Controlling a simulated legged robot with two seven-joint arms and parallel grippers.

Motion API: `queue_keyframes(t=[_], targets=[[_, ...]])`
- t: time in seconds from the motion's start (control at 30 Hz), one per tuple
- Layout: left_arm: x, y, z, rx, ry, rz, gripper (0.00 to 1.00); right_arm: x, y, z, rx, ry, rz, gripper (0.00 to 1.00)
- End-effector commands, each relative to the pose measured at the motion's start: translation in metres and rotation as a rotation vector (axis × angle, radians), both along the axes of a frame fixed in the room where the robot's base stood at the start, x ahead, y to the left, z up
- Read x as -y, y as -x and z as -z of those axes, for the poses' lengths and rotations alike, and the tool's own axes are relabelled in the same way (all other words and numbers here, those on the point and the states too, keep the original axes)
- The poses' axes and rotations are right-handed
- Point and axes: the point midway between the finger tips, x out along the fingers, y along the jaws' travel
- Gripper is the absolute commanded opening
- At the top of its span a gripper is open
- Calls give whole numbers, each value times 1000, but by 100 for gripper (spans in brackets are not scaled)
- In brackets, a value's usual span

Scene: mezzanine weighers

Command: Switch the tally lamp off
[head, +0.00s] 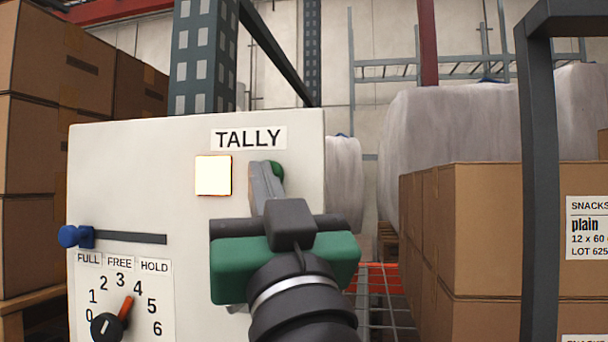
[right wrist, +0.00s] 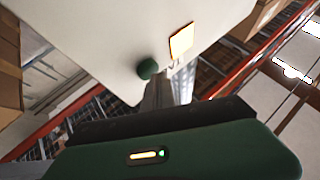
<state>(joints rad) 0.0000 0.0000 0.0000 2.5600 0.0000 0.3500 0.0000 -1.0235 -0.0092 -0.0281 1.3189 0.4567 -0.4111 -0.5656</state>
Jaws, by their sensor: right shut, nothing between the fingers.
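The tally lamp (head: 213,175) is a square panel light that glows pale yellow below the TALLY label (head: 248,138) on a white panel. It also glows in the right wrist view (right wrist: 181,41). A round green button (head: 278,171) sits right of the lamp, partly hidden behind my fingers; it shows in the right wrist view (right wrist: 148,69) too. My right gripper (head: 265,182) is shut and empty, its tips in front of or beside the green button. I cannot tell whether they touch it. My left gripper is not in view.
The panel (head: 195,280) also has a blue-knobbed slider (head: 78,236) at the left end of its slot, above FULL, and a dial (head: 107,325) whose red pointer is near 3 and 4. Cartons (head: 470,240) and a dark post (head: 541,180) stand to the right.

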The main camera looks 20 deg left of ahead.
Motion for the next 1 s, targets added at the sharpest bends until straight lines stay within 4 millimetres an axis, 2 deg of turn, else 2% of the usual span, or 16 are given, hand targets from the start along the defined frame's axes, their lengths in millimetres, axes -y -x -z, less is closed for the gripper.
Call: queue_keyframes(t=[0.3,0.8,1.0], targets=[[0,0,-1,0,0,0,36,1,4,-1,1,1,1,0],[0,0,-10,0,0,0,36,14,57,-1,0,0,0,0],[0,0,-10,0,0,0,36,15,61,0,2,2,2,0]])
